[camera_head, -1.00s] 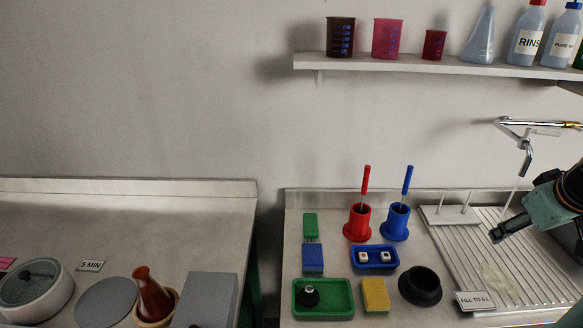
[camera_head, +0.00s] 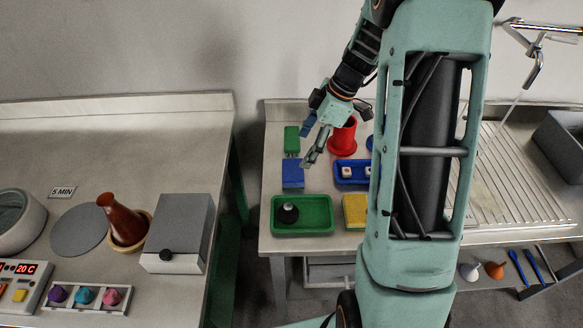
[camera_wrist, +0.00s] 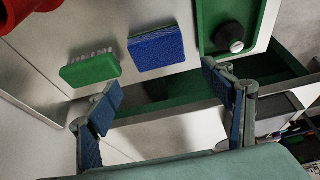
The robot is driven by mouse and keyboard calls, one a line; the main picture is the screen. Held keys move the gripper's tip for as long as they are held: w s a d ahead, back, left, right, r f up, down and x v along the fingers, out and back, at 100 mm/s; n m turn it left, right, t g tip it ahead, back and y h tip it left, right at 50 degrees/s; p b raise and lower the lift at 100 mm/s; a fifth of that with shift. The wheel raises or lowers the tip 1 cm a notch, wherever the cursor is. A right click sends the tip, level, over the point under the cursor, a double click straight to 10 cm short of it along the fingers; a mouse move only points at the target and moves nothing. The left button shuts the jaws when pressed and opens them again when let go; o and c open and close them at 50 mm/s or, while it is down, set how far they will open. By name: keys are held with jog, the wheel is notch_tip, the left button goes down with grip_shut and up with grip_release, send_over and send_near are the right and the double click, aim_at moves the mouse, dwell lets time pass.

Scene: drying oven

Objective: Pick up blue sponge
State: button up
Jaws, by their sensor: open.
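The blue sponge (camera_head: 292,174) lies flat on the right-hand bench near its left edge, between a green brush and a green tray. In the wrist view the blue sponge (camera_wrist: 157,48) lies beyond my fingertips, near the middle of the gap between them. My gripper (camera_head: 310,142) is above the bench, up and to the right of the sponge in the head view. In the wrist view my gripper (camera_wrist: 160,90) is open and empty, its blue-padded fingers wide apart. It is not touching the sponge.
The green brush (camera_head: 291,140) is behind the sponge, and the green tray (camera_head: 325,227) with a black-knobbed object is in front. A red holder (camera_head: 342,138), a blue tray (camera_head: 350,182) and a yellow sponge (camera_head: 354,211) are to the right. A gap separates the two benches.

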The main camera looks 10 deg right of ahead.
aim_at(293, 169)
jog(key=x, duration=0.4)
jog(key=shift+s+f, duration=0.1)
jog(key=shift+s, duration=0.05)
jog(key=shift+w+d+p+x, duration=0.15)
jog(key=shift+p+x, duration=0.1)
jog(key=shift+x, duration=1.25)
jog(key=shift+w+d+p+x, duration=0.15)
jog(key=shift+p+x, duration=0.1)
jog(key=shift+x, duration=1.3)
jog(key=shift+s+f, duration=0.1)
jog(key=c, duration=0.6)
